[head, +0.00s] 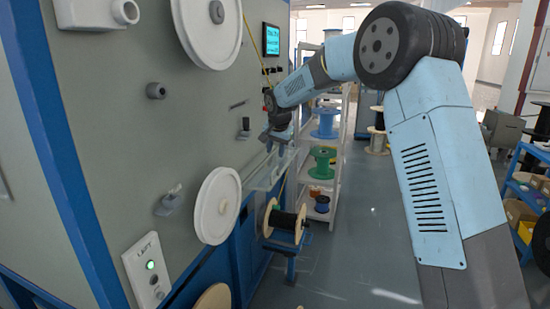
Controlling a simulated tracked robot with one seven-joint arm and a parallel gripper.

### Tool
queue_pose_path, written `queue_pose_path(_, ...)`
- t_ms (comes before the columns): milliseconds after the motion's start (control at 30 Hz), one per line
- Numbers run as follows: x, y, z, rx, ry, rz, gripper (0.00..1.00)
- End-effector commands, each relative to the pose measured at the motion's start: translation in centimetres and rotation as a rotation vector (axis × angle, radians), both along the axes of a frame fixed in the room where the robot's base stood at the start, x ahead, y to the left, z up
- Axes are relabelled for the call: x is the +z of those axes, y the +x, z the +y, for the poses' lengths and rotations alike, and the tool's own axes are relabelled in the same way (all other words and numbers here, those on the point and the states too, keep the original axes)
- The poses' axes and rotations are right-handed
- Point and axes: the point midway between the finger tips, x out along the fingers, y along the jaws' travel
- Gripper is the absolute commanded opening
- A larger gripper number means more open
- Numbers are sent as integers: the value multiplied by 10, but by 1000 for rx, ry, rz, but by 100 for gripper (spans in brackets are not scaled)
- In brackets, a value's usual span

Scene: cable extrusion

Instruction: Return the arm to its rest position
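My light-blue arm rises at the right of the head view, bends at a large dark joint near the top and reaches left to the machine. My gripper (277,136) is a small dark shape at the arm's far end. It is close in front of the grey machine panel (130,110), below the lit screen. It is too small and dark to show whether its fingers are open or shut, or whether they touch anything.
White wheels (217,206) stick out from the panel, with a control plate (147,268) below. A spool of black cable (284,222) stands beside the machine. A shelf of spools (324,158) is behind. A blue rack (528,190) stands at right. The floor (365,235) between is clear.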

Motion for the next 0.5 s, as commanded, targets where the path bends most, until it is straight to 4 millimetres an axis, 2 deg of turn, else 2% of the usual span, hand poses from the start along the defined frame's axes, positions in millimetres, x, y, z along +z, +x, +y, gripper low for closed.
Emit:
queue_pose_path(133, 7, -3, -1, 0, 0, 0, 38)
queue_pose_path(500, 9, -5, -2, 1, -1, -1, 38)
